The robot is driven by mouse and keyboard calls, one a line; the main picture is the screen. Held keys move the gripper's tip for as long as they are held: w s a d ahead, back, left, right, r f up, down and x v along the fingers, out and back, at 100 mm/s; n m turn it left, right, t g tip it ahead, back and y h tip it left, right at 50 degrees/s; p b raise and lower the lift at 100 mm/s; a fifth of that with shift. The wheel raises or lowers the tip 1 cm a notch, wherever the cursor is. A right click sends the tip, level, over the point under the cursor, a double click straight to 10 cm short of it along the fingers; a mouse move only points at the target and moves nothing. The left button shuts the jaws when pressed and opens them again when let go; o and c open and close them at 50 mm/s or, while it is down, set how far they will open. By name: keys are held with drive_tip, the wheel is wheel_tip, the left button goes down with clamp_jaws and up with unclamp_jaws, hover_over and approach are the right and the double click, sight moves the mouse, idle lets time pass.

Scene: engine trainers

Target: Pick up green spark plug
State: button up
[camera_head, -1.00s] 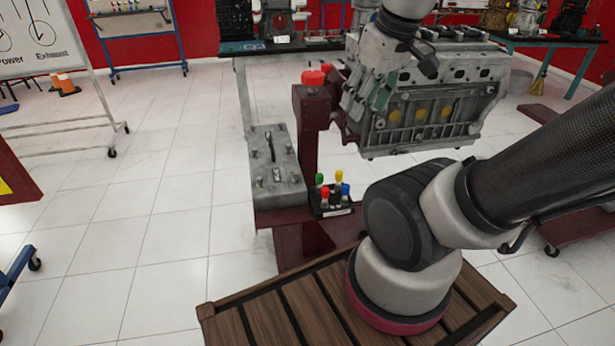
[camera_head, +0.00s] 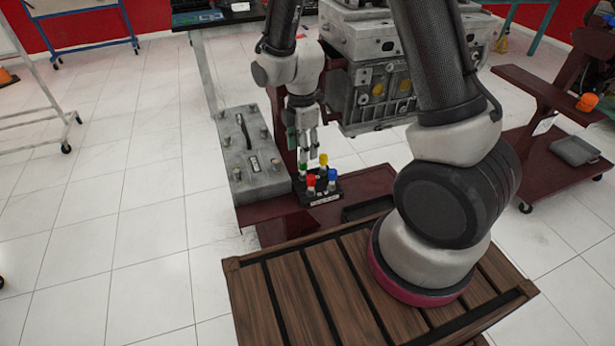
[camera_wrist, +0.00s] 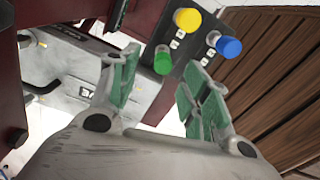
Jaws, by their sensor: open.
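The green spark plug (camera_wrist: 162,62) shows in the wrist view between and just beyond my open fingertips. It stands in a small black holder (camera_head: 322,197) with the yellow plug (camera_head: 323,159), red plug (camera_head: 311,181) and blue plug (camera_head: 332,175). In the head view the green plug (camera_head: 303,168) is at the holder's back left, partly hidden by a finger. My gripper (camera_head: 307,150) points down, directly above the holder's back left. Its green-padded fingers (camera_wrist: 155,88) are apart with nothing between them. The red plug is not visible in the wrist view.
A grey metal cover (camera_head: 245,175) lies left of the holder on the dark red stand (camera_head: 265,220). An engine block (camera_head: 375,85) stands close behind my gripper. A slatted wooden surface (camera_head: 300,285) is in front. A dark red cart (camera_head: 560,165) is at the right.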

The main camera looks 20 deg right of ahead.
sight(303, 166)
drive_tip(key=f, duration=0.6)
drive_tip(key=shift+s+f, duration=0.2)
drive_tip(key=shift+f, duration=0.15)
drive_tip(key=shift+c, duration=0.5)
clamp_jaws()
